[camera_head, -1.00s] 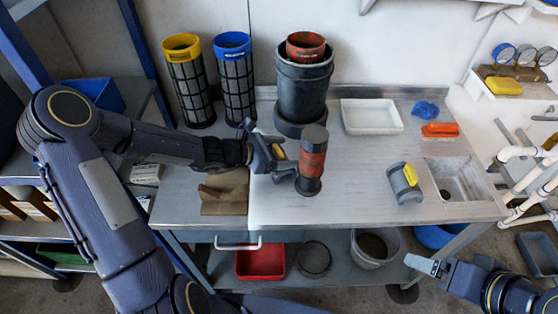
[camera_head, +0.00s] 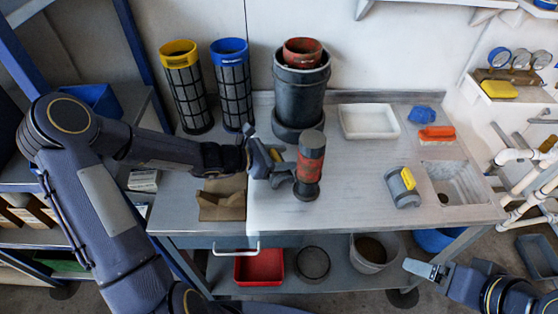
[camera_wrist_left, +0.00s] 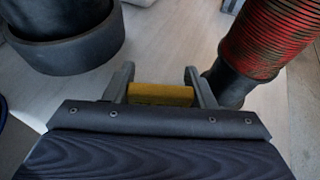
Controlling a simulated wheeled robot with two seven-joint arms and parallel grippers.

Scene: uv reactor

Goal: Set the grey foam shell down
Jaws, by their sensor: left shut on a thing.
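My left gripper (camera_head: 274,165) is shut on a yellow grip (camera_wrist_left: 160,94), which looks like the grip of a grey foam shell; the shell's body is mostly hidden or hard to tell from the fingers. The gripper is above the middle of the steel table (camera_head: 350,212), just left of an upright red cylinder (camera_head: 310,165) with dark ends. A grey curved shell with a yellow grip (camera_head: 403,188) lies on the table's right part. My right gripper (camera_head: 428,270) is off the front right of the table; its jaw opening is unclear.
A dark pot (camera_head: 301,90) with a red cylinder stands behind. Yellow-topped (camera_head: 187,85) and blue-topped (camera_head: 232,85) mesh cylinders stand back left. A brown block (camera_head: 222,200) lies left of the gripper. A white tray (camera_head: 369,121) and sink (camera_head: 455,184) are at right. The table's front middle is clear.

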